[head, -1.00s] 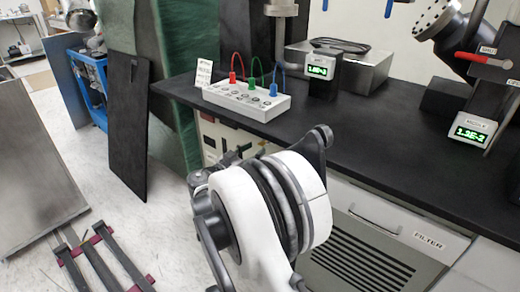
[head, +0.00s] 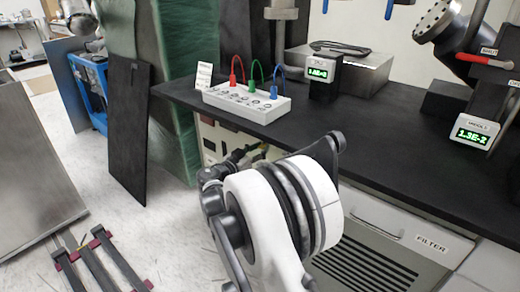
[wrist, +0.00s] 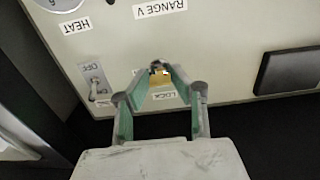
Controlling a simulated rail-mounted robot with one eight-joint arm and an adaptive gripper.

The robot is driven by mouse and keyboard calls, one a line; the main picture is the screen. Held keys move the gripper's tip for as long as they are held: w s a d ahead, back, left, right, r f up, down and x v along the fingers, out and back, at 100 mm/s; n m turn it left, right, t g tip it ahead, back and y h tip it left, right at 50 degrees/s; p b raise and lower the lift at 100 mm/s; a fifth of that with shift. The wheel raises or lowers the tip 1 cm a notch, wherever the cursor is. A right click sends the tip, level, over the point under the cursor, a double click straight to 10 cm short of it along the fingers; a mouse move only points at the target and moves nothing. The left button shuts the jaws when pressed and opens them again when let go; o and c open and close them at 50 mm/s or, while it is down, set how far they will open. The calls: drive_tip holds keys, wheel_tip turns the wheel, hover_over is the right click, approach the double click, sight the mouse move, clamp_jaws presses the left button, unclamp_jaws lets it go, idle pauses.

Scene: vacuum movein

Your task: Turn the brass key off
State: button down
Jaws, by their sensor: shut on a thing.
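The brass key (wrist: 160,77) is in the wrist view, on a light panel just above an upside-down LOCK label (wrist: 168,96). My gripper (wrist: 160,70) has its two green-lined fingers closed in around the key. The fingertips hide part of the key, so its exact angle is hard to tell. In the head view my arm's white joint covers much of the area below the counter, and the key cannot be made out clearly there.
A small toggle switch (wrist: 97,90) marked OFF and a HEAT label (wrist: 76,25) are left of the fingers. A dark rectangular part (wrist: 288,70) is at right. In the head view, a white box (head: 246,103) with coloured leads stands on the black counter (head: 400,135).

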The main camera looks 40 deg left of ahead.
drive_tip(key=shift+n, duration=0.3)
drive_tip(key=n, duration=0.3)
drive_tip(key=shift+n, duration=0.4)
drive_tip(key=n, duration=0.4)
drive_tip(key=shift+p, duration=0.35)
drive_tip(key=n, duration=0.5)
drive_tip(key=shift+n, duration=2.3)
drive_tip(key=c, duration=1.5)
unclamp_jaws()
